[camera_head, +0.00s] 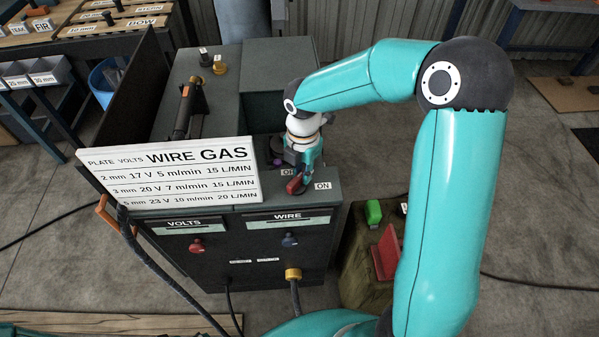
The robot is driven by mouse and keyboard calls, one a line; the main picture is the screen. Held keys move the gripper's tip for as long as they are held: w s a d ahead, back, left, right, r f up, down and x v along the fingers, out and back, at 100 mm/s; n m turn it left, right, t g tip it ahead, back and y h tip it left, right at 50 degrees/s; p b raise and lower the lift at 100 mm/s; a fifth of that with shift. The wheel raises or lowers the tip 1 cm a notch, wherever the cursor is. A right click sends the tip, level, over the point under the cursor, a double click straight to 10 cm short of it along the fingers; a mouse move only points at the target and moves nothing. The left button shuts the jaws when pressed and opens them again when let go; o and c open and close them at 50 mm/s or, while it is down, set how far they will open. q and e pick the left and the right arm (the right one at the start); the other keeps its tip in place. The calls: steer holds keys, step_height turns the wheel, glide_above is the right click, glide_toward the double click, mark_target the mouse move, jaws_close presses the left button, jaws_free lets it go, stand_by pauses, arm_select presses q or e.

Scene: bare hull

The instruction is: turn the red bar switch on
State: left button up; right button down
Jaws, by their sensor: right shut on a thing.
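The red bar switch (295,186) sits on the top front edge of the grey welding machine (237,207). An OFF label, partly covered, lies behind it and an ON label (322,185) lies to its right. My right gripper (301,172) reaches down from above and is shut on the bar. The fingers hide the bar's rear part, so I cannot tell its exact angle. My left gripper is not in view.
A white settings sign (171,174) stands on the machine's left front. Below are a red volts knob (196,245) and a blue wire knob (289,240). A stand at right holds a green block (373,212) and red angle piece (385,252).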

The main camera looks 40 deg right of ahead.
steer(key=m+b, duration=0.1)
steer(key=m, duration=0.1)
steer(key=s+m+b, duration=0.1)
steer(key=m, duration=0.2)
steer(key=shift+m, duration=0.3)
steer(key=shift+s+a+r+m+b, duration=0.1)
steer(key=shift+s+m+b, duration=0.2)
steer(key=shift+m, duration=0.75)
steer(key=shift+s+a+m+b, duration=0.1)
steer(key=shift+m+b, duration=0.25)
steer(key=shift+m, duration=0.7)
steer(key=c, duration=1.1)
jaws_free()
step_height(320, 180, up, 12)
steer(key=shift+f, duration=0.1)
